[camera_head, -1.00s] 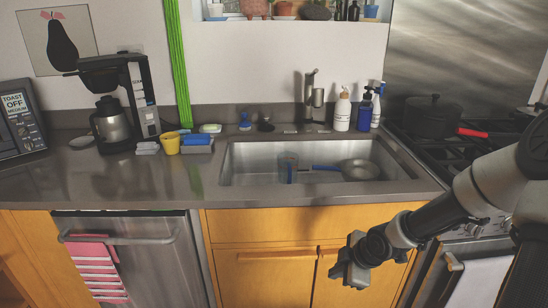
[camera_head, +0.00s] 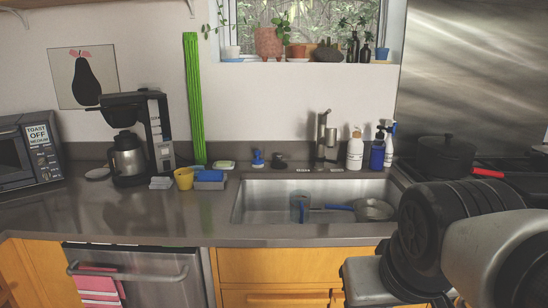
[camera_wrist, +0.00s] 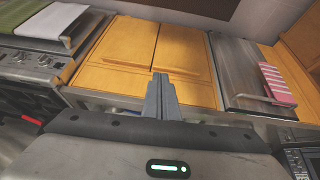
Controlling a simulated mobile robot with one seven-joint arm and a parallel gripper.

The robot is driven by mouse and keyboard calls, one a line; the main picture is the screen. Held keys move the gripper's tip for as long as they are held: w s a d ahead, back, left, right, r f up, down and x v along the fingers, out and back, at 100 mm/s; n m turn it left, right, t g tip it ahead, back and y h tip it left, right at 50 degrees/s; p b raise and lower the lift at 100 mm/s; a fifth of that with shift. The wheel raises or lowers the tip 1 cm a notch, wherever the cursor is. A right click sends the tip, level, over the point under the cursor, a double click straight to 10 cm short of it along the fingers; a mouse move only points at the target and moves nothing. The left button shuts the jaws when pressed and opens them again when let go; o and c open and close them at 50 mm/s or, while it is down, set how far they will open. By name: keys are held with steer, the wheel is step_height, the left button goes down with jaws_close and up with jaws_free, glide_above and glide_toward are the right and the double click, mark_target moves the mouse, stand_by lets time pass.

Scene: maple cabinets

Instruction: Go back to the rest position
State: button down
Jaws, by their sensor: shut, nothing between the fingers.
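My gripper (camera_wrist: 161,80) is shut and empty in the wrist view, its grey fingers together in front of the orange cabinet doors (camera_wrist: 132,42). In the head view my arm reaches in from the lower right. A grey part of my gripper (camera_head: 366,282) shows there in front of the cabinets, below the right end of the sink (camera_head: 250,207). Its fingertips cannot be made out in that view. Nothing is held.
The sink holds a cup (camera_head: 299,208) and a pan (camera_head: 374,209). The stove pot (camera_head: 445,155) stands at right, the coffee maker (camera_head: 160,130) at left. The dishwasher (camera_head: 150,275) with a pink striped towel (camera_head: 98,286) is at lower left. The counter front is clear.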

step_height(320, 180, up, 19)
steer(key=p, duration=1.9)
steer(key=shift+s+p, duration=0.3)
steer(key=shift+s, duration=0.05)
steer(key=shift+a, duration=0.1)
